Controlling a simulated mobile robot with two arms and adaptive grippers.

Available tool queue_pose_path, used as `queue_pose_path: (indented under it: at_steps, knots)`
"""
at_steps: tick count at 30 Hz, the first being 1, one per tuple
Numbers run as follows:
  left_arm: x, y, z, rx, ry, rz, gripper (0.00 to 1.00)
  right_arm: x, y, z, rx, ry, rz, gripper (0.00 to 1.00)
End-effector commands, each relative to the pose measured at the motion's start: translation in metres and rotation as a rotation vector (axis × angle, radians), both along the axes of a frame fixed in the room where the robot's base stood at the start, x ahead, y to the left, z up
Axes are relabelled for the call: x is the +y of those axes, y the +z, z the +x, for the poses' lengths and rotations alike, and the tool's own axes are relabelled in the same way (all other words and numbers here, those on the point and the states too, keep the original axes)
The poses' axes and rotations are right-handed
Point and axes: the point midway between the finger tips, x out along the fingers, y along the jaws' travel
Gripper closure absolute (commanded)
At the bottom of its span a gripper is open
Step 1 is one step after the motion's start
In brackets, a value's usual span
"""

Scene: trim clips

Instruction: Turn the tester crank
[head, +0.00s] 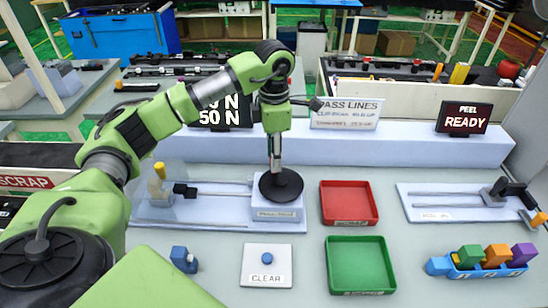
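A tester (277,213) with a labelled pale block stands in the middle of the bench, with a rail running left from it. A round black disc (284,190) sits on top of the block and looks like the crank. My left gripper (275,164) points straight down over the disc, its narrow grey tip at or just above the disc's back part. I cannot tell whether it touches the disc or holds a handle there. Its fingers look narrow from this side, so their opening is unclear. My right gripper is not in view.
A red tray (348,222) and a green tray (360,292) lie right of the tester. A CLEAR button plate (250,278) and a blue block (183,259) lie in front. A READY display (464,118) and a peel fixture (440,212) are at right. A blue holder (450,272) carries coloured clips.

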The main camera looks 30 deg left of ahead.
Motion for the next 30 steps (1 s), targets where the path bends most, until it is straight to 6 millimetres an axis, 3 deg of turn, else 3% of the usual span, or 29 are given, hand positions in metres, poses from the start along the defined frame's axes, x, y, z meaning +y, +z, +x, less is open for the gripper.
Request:
queue_pose_path:
  at_steps: [11,18,30]
  knots:
    - [-0.001,0.084,0.001,-0.005,-0.001,-0.001,0.67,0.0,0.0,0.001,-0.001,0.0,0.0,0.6]
    - [0.0,0.104,0.001,-0.001,0.0,0.0,0.67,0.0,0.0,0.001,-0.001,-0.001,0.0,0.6]
    - [0.0,0.108,0.0,0.0,0.0,0.0,0.67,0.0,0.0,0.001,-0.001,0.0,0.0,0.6]
